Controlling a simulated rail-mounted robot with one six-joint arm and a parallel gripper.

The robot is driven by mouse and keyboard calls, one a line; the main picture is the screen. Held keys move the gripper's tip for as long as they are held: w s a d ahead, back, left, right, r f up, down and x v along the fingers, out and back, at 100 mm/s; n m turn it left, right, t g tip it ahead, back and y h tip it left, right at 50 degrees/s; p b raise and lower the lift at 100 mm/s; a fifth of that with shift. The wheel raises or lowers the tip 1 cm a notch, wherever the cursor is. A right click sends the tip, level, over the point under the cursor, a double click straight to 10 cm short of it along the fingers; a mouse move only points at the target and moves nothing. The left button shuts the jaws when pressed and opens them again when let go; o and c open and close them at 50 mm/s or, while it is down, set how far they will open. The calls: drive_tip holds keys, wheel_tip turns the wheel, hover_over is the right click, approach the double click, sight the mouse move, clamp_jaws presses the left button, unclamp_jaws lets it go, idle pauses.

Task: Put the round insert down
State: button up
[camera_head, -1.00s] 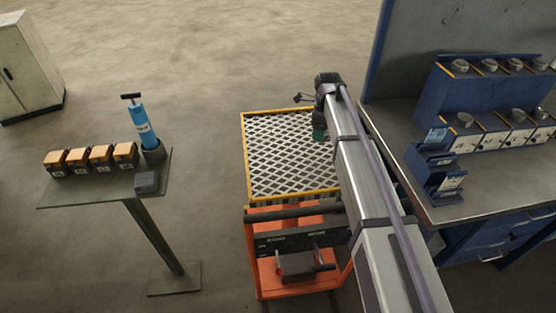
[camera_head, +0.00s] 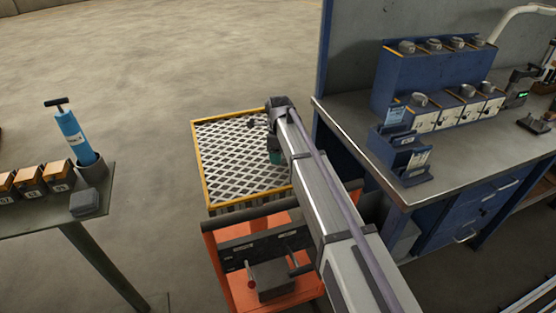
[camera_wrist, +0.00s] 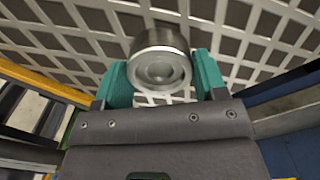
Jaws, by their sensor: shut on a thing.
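The round insert (camera_wrist: 159,62) is a short grey metal cylinder with a recessed round face, in the wrist view. My gripper (camera_wrist: 161,80) has teal fingers, one on each side of the insert, and is shut on it. A white lattice grating with a yellow rim lies behind the insert in the wrist view; how far below it is, I cannot tell. In the head view my gripper (camera_head: 275,156) shows as a small teal patch over the right part of this grating (camera_head: 228,160). The insert is hidden there by my arm.
An orange cart (camera_head: 235,285) stands in front of the grating. At right is a workbench (camera_head: 460,165) with a blue rack (camera_head: 430,80) holding several round metal pieces. At left a small table (camera_head: 40,215) carries boxes and a blue pump (camera_head: 72,135). Open floor lies behind.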

drive_tip(key=shift+r, duration=0.1)
drive_tip(key=o, duration=1.4)
wheel_tip(320, 180, up, 12)
drive_tip(key=p, duration=1.2)
